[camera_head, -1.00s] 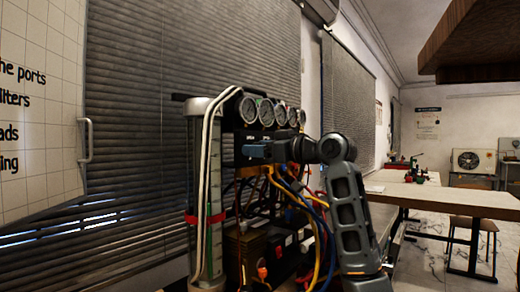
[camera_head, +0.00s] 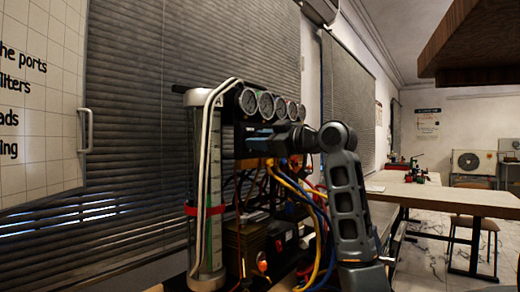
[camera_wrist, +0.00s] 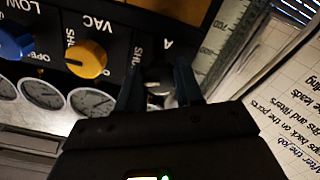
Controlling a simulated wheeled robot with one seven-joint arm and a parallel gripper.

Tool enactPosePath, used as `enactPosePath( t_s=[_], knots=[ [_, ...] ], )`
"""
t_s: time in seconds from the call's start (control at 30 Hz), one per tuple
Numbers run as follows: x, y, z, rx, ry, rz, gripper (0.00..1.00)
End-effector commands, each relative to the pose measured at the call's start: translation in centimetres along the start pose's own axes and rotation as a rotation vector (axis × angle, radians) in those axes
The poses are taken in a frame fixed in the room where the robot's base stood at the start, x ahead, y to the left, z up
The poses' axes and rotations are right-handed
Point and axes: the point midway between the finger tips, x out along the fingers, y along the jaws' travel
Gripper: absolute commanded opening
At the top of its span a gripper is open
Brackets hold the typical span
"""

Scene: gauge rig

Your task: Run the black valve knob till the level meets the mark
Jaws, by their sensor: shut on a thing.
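My gripper (camera_wrist: 158,90) is at the dark panel (camera_wrist: 115,25), its two dark fingers shut on a knob (camera_wrist: 160,88) that shows only in part between them. The knob looks dark with a greyish face, and its pointer cannot be made out. The panel label beside it reads "A" and part of "SHUT". In the head view my gripper (camera_head: 258,138) reaches the panel below the gauges. The clear level tube (camera_head: 214,170) stands left of the panel, with a red band (camera_head: 190,210) around it. The liquid's top cannot be told clearly.
A yellow knob (camera_wrist: 86,58) and a blue knob (camera_wrist: 14,44) sit on the same panel. Several round gauges (camera_head: 266,104) line its top. Coloured hoses (camera_head: 315,215) hang below, close to my arm. A whiteboard (camera_head: 40,100) stands at left.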

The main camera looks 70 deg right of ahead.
Motion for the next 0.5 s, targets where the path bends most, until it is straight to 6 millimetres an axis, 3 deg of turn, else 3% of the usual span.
enactPosePath(
  t_s=[0.2,0.47,0.5],
  knots=[
    [-0.01,-0.08,0.13,-0.119,-0.001,0.0,0.05],
    [0.0,-0.04,0.06,-0.124,-0.002,-0.001,0.05],
    [0.0,-0.04,0.06,-0.124,-0.002,-0.001,0.37]
  ],
)
